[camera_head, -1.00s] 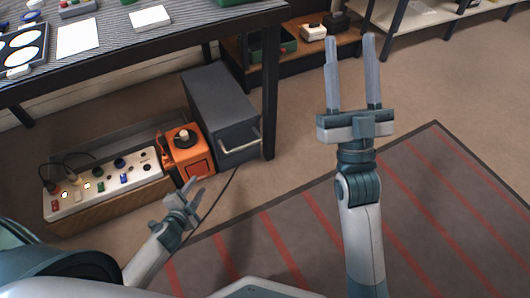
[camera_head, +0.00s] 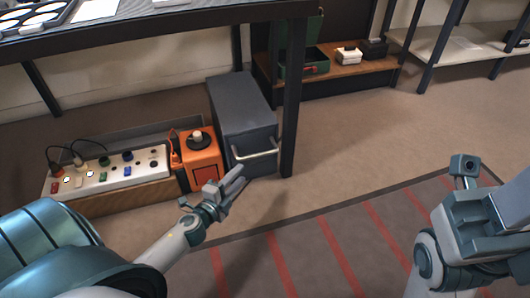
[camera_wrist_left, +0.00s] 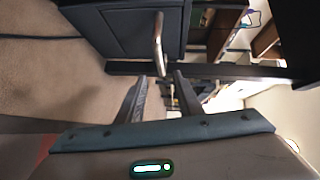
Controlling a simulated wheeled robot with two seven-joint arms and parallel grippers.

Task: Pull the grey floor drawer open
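The grey floor drawer unit (camera_head: 240,105) stands on the floor under the striped table, and its front looks shut. Its pale bar handle (camera_head: 256,154) runs across the front. My left gripper (camera_head: 239,178) is just in front of and below the handle, apart from it. In the left wrist view the drawer's dark front (camera_wrist_left: 115,30) fills the top and the handle (camera_wrist_left: 159,45) stands ahead of the fingers. The two left fingers (camera_wrist_left: 158,92) are spread, with nothing between them. My right gripper (camera_head: 470,200) is at the right edge, foreshortened, and its fingers cannot be made out.
An orange box (camera_head: 200,160) with a black top stands close left of the drawer. Left of it is a panel (camera_head: 110,170) with knobs and cables. A dark table leg (camera_head: 291,110) rises close right of the drawer. The floor in front is clear, with a striped mat (camera_head: 330,250).

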